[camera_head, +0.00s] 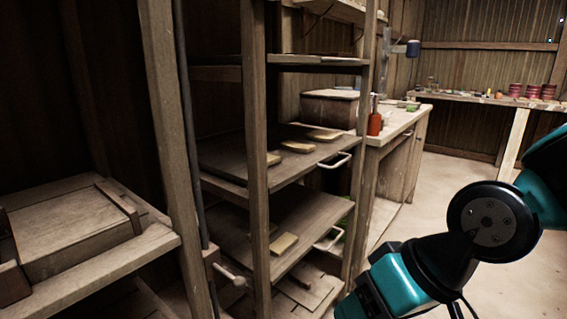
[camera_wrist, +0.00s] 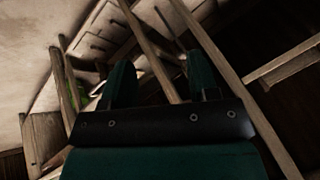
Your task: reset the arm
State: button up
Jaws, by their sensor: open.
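My gripper (camera_wrist: 160,80) shows in the wrist view, its two green fingers apart with nothing held between them. Beyond the fingers are wooden posts and shelf parts, seen tilted. In the head view my teal and black arm is bent at the lower right, to the right of the wooden rack; the fingertips are not visible there.
A wooden rack (camera_head: 257,190) has pull-out shelves with metal handles (camera_head: 335,161) and several yellowish tiles (camera_head: 297,147). A wooden press-like frame (camera_head: 75,235) is at left. A bench with a red bottle (camera_head: 375,122) stands behind. Open floor (camera_head: 455,170) lies at right.

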jog(key=s+d+r+n+g+h, duration=0.2)
jog(key=s+d+r, duration=0.1)
jog(key=s+d, duration=0.25)
notch_tip(320, 180, up, 22)
jog(key=p, duration=2.2)
jog(key=shift+s+a, duration=0.2)
jog(key=shift+a, duration=0.15)
jog(key=shift+r, duration=0.1)
